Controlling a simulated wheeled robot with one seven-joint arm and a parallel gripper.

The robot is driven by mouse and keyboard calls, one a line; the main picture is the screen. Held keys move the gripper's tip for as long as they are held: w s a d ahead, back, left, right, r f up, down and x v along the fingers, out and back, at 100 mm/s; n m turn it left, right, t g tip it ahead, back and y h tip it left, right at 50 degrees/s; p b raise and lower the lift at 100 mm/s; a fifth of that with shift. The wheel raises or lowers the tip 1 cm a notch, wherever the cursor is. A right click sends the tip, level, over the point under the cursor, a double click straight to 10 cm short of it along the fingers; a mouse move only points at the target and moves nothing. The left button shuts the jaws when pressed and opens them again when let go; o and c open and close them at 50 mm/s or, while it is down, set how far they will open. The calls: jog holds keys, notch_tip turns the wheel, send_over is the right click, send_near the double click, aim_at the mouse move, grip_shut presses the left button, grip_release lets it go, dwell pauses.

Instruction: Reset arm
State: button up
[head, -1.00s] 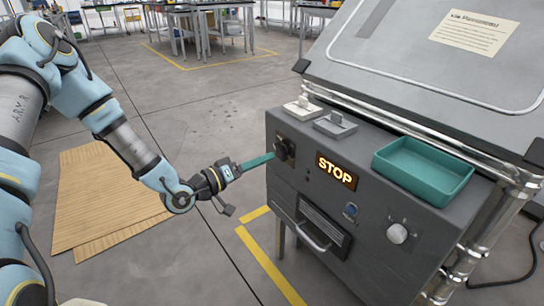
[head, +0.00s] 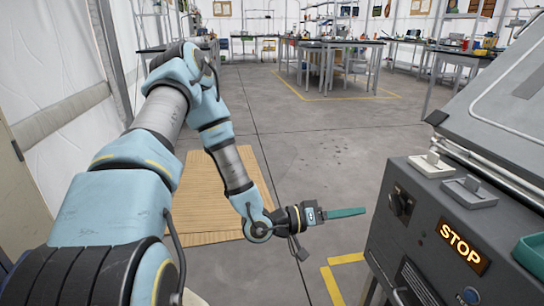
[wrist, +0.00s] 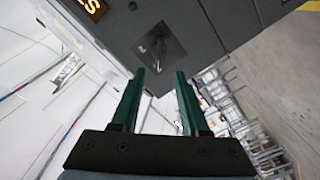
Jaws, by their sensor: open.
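My gripper (head: 345,213) reaches out to the right in the head view, its green fingers apart from the grey machine (head: 400,240). In the wrist view the two green fingers (wrist: 155,100) stand open with nothing between them. The machine's dark switch knob (head: 400,203) is on its front panel, to the right of the fingertips with a gap. The knob also shows beyond the fingertips in the wrist view (wrist: 157,46). A lit STOP sign (head: 461,244) sits on the same panel.
Wooden sheets (head: 205,190) lie on the floor beneath my arm. Workbenches (head: 345,45) stand at the back. Open floor lies between.

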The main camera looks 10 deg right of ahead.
jog(key=w+a+f+t+y, duration=0.4)
jog(key=w+a+y, duration=0.4)
jog(key=w+a, duration=0.25)
jog(key=w+a+r+n+t+y, duration=0.1)
jog(key=a+r+n+y, duration=0.2)
jog(key=a, duration=0.6)
jog(key=w+a+r+n+y, duration=0.1)
jog(key=a+r+y, duration=0.3)
jog(key=a, duration=0.6)
jog(key=s+a+r+n+g+y+p, duration=0.2)
jog(key=s+a+r+n+y, duration=0.15)
jog(key=s+a+r, duration=0.45)
notch_tip(320, 180, up, 20)
jog(key=p, duration=2)
jog(key=shift+s+f+n+h, duration=0.2)
jog(key=shift+s+n+h, duration=0.15)
jog(key=shift+s, duration=0.1)
jog(key=shift+a, duration=0.1)
